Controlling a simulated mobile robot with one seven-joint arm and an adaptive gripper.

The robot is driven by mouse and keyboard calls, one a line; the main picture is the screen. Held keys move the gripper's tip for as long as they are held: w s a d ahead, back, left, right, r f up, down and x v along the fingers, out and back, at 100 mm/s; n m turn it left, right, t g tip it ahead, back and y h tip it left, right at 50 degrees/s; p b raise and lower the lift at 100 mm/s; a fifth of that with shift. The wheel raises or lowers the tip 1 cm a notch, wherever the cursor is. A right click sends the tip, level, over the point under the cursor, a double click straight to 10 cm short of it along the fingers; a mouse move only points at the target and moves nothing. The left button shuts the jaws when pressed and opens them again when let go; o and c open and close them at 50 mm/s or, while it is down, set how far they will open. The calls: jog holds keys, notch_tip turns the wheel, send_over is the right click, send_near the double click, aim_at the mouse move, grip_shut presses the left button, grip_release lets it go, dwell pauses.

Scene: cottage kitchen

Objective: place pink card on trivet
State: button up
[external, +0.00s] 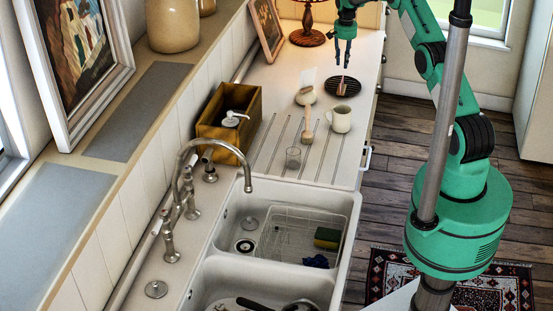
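A dark round ridged trivet (355,87) lies on the white counter near its far right end. A small pinkish piece, which looks like the pink card (342,89), is over the trivet in this view and seems to rest on it. Whether it lies flat or leans is too small to tell. My gripper (342,64) hangs pointing down above the trivet. Its two dark fingers are apart with a gap between them, and I see nothing held. The card's lower part shows below the fingertips.
A cream mug (339,119), a small cream pot (306,95), a wooden brush (307,134) and a clear glass (293,158) stand near the trivet. A lamp (307,32) and leaning frame (267,27) are behind. A wooden box (222,140) and sink (325,200) are nearer.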

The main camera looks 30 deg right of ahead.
jog(key=shift+r, duration=0.25)
dwell(0.5)
